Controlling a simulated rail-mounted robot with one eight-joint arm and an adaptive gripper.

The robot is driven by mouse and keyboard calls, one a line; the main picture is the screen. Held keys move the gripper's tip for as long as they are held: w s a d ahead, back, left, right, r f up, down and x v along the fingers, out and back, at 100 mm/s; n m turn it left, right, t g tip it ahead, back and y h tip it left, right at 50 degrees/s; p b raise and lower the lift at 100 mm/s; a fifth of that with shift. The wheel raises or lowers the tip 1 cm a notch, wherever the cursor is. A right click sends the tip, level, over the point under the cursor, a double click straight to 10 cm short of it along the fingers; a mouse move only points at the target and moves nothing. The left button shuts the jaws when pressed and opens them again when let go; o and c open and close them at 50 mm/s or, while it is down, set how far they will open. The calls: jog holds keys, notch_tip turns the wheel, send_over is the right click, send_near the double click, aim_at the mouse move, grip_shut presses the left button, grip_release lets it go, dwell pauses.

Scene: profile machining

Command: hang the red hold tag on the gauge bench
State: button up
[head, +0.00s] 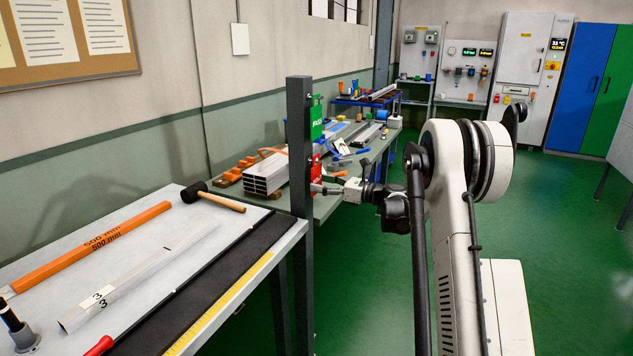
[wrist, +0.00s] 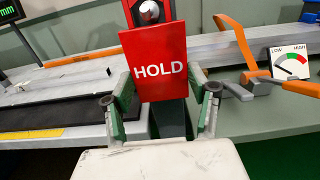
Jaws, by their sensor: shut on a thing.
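The red hold tag (wrist: 158,68) faces me in the wrist view, upright, with HOLD in white letters. My gripper (wrist: 158,102) has one finger on each side of its lower part and is shut on it. A round metal peg end (wrist: 149,11) shows at the tag's top; whether the tag hangs on it, I cannot tell. In the head view the tag (head: 315,170) is beside the dark post (head: 300,140), with my gripper (head: 325,188) to its right. The post stands at the corner of the near bench (head: 150,262), which has a yellow scale.
A green tag (head: 316,118) is higher on the post. The near bench bears an orange 500 mm bar (head: 92,243), a mallet (head: 212,196) and a profile marked 3 (head: 130,285). Behind the post, another bench holds stacked profiles (head: 266,174). Green floor is free at right.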

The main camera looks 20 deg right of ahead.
dwell(0.4)
jog(key=shift+b+v, duration=0.4)
jog(key=shift+v, duration=1.3)
jog(key=shift+s+d, duration=0.1)
jog(key=shift+b+v, duration=0.4)
jog(key=shift+v, duration=1.25)
